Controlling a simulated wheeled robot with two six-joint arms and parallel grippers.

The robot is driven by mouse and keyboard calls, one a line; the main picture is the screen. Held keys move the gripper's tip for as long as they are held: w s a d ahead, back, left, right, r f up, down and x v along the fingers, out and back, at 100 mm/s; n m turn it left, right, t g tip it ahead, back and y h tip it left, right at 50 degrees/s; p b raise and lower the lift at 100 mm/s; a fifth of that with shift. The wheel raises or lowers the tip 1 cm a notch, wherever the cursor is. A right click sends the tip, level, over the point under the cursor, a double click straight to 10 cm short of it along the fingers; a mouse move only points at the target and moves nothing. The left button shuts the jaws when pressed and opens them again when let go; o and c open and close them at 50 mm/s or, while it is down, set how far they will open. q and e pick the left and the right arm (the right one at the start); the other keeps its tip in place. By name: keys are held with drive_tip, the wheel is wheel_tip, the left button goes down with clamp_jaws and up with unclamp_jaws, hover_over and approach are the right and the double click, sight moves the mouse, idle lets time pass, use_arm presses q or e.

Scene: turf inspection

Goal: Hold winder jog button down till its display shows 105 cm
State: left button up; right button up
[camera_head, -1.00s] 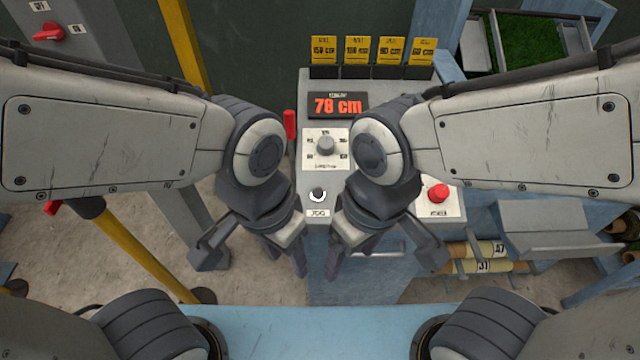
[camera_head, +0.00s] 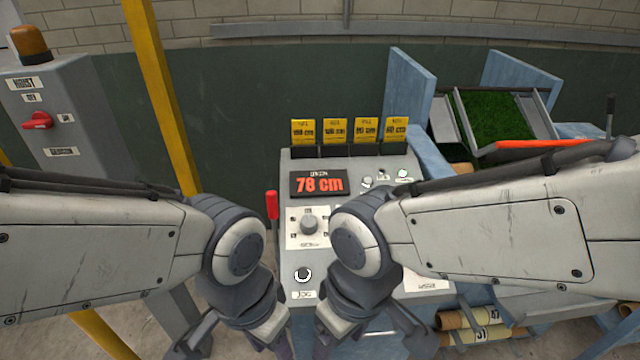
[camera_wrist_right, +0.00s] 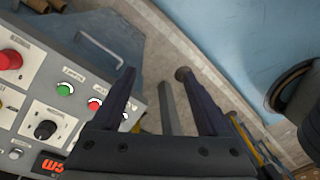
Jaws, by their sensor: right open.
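The winder's grey console stands ahead of me in the head view. Its dark display (camera_head: 319,183) reads 78 cm in red digits. The jog button (camera_head: 303,275), dark with a pale ring, sits low on the console above its JOG label. My left gripper (camera_head: 275,345) is just left of and below the button; its fingertips are cut off by the frame, so its opening is unclear. My right gripper (camera_head: 325,345) is just right of and below the button. The right wrist view shows its two fingers (camera_wrist_right: 160,100) apart with nothing between them. Neither gripper visibly touches the button.
A round selector knob (camera_head: 309,224) sits between display and jog button. A red-handled lever (camera_head: 272,205) stands at the console's left edge. Yellow cards (camera_head: 350,131) line its top. A yellow post (camera_head: 160,90) and hoist box (camera_head: 45,115) are at left. Green turf (camera_head: 497,118) is back right.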

clamp_jaws()
idle(1.8)
